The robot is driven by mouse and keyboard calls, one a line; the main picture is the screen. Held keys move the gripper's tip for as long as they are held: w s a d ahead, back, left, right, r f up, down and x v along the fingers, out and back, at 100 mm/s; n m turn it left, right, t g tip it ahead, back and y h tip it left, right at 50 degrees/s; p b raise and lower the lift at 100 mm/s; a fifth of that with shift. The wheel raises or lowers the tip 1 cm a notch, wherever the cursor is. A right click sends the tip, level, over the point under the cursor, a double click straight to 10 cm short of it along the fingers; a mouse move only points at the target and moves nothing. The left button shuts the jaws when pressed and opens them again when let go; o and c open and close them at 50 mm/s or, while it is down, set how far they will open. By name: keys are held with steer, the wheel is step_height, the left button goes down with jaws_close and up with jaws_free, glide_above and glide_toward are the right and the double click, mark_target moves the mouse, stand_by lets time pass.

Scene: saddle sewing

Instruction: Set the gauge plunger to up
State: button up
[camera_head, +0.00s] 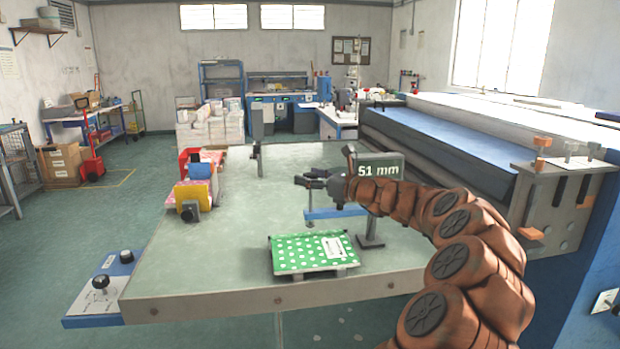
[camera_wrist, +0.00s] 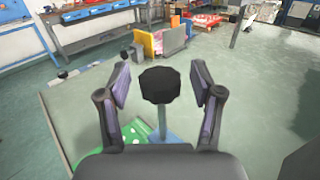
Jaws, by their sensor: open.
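The gauge has a blue arm (camera_head: 336,212) on a grey post, with a display (camera_head: 379,167) reading 51 mm. The plunger's rod (camera_head: 309,223) hangs from the left end of the blue arm, above a green dotted booklet (camera_head: 290,255). In the wrist view the plunger's black knob (camera_wrist: 158,85) stands on a grey stem, centred between my fingers. My gripper (camera_head: 305,182) is open above the blue arm, and in the wrist view its fingers (camera_wrist: 158,88) show a gap on each side of the knob. The knob is hard to make out in the head view.
The booklet lies on a small holder on the grey-green table (camera_head: 200,262). A large roller machine (camera_head: 450,150) stands to the right.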

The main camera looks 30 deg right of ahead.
steer(key=v, duration=1.2)
stand_by(0.4)
